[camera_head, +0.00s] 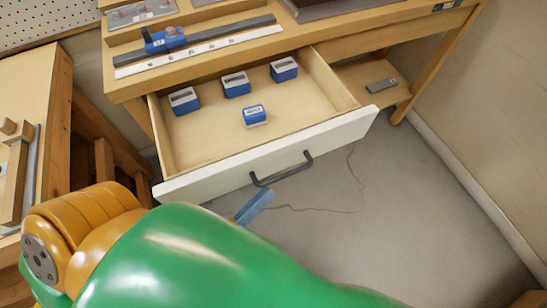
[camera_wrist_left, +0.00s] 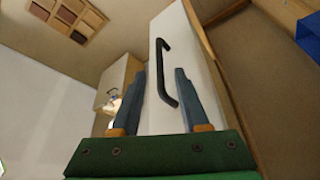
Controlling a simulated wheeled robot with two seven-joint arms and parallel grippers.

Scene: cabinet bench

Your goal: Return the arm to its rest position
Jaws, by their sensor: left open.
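My left gripper (camera_head: 254,206) shows as a blue finger below the drawer handle, partly hidden by my green and orange arm. In the left wrist view the two fingers of my left gripper (camera_wrist_left: 161,78) are spread and hold nothing. The dark handle (camera_head: 286,174) on the white drawer front (camera_head: 220,172) appears between and beyond the fingertips in the wrist view (camera_wrist_left: 162,75), seemingly apart from them. The drawer is pulled open. My right gripper is in neither view.
Several blue boxes, one at the front (camera_head: 255,116), lie in the drawer. A blue caliper-like tool (camera_head: 165,40) rests on the bench (camera_head: 130,88) above. A wooden table (camera_head: 45,85) stands at left. A thin cable (camera_head: 320,209) lies on the open grey floor (camera_head: 400,210).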

